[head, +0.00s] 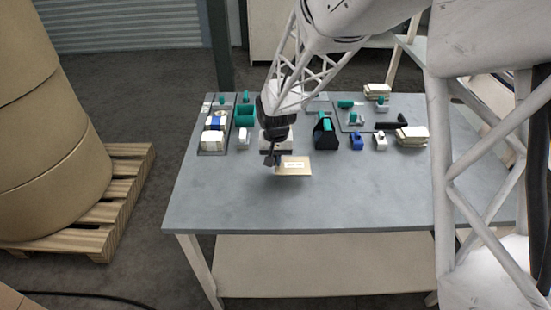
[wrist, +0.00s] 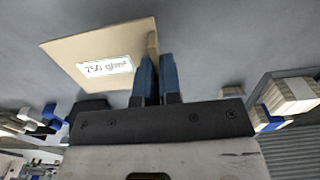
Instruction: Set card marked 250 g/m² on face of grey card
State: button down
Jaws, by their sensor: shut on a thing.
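My gripper (head: 273,159) is shut on a tan card (head: 293,171) with a white label and holds it by one edge over the front middle of the table. In the wrist view the blue fingers of my gripper (wrist: 157,62) pinch the card (wrist: 85,45) at its edge, and its label (wrist: 105,70) appears to read 250 g/m². The card looks clear of the table, but its exact height is hard to tell. I cannot pick out the grey card for certain; a flat grey piece (head: 318,106) lies at the back, partly behind my arm.
The grey table (head: 235,195) is bare along its front. Along the back stand a green bin (head: 245,118), a dark holder with green (head: 325,135), a blue item (head: 356,141) and pale stacks (head: 412,136). A large brown roll (head: 45,140) on a pallet stands left.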

jog(key=shift+w, duration=0.1)
jog(key=w+a, duration=0.1)
jog(key=w, duration=1.2)
jog(key=w+a+r, duration=0.1)
jog(key=w+a, duration=0.1)
jog(key=w, duration=1.2)
jog(key=w+a+r, duration=0.1)
jog(key=w, duration=1.2)
jog(key=shift+w+a+r, duration=0.15)
jog(key=shift+a+r, duration=0.05)
jog(key=shift+r, duration=0.05)
jog(key=shift+f, duration=0.15)
jog(key=shift+f, duration=2.3)
jog(key=shift+f, duration=0.75)
dwell(0.5)
